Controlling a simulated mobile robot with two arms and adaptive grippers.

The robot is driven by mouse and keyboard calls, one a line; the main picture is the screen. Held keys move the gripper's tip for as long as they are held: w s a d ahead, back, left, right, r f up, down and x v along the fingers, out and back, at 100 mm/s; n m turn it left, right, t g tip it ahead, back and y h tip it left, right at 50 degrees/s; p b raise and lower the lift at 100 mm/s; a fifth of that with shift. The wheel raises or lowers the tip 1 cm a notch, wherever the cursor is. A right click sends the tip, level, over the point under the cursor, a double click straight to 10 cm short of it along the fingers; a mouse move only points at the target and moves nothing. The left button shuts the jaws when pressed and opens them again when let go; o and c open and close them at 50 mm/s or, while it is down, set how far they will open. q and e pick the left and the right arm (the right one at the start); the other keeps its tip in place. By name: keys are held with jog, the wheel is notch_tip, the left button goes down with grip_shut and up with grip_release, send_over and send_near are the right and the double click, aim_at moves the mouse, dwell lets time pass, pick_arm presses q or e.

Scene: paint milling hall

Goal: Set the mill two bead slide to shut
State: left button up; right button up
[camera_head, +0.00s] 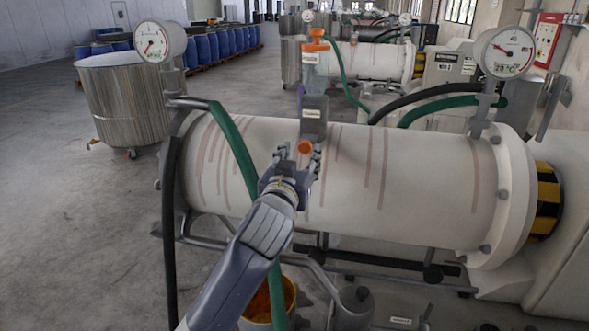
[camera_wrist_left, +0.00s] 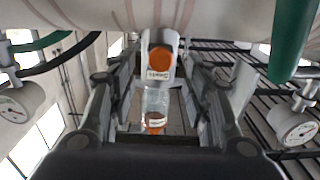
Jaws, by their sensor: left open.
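The bead slide is a grey block (camera_head: 313,117) with a small label and an orange knob (camera_head: 304,147). It sits under a clear bead hopper (camera_head: 316,68) with an orange top, above the white mill drum (camera_head: 420,175). My left gripper (camera_head: 298,155) is open in front of the knob. In the left wrist view the orange knob (camera_wrist_left: 163,58) and its white label lie between the spread fingers (camera_wrist_left: 160,72). I see no clear contact with the knob. The clear hopper (camera_wrist_left: 157,103) shows beyond it. My right gripper is not in view.
Pressure gauges (camera_head: 153,41) (camera_head: 507,52) stand at both drum ends. A green hose (camera_head: 235,150) hangs close to my left arm. A yellow bucket (camera_head: 284,298) is below. A steel vat (camera_head: 125,100) and blue drums (camera_head: 222,42) stand at the left, with open floor between.

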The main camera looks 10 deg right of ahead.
pick_arm(q)
jog(key=shift+v, duration=2.7)
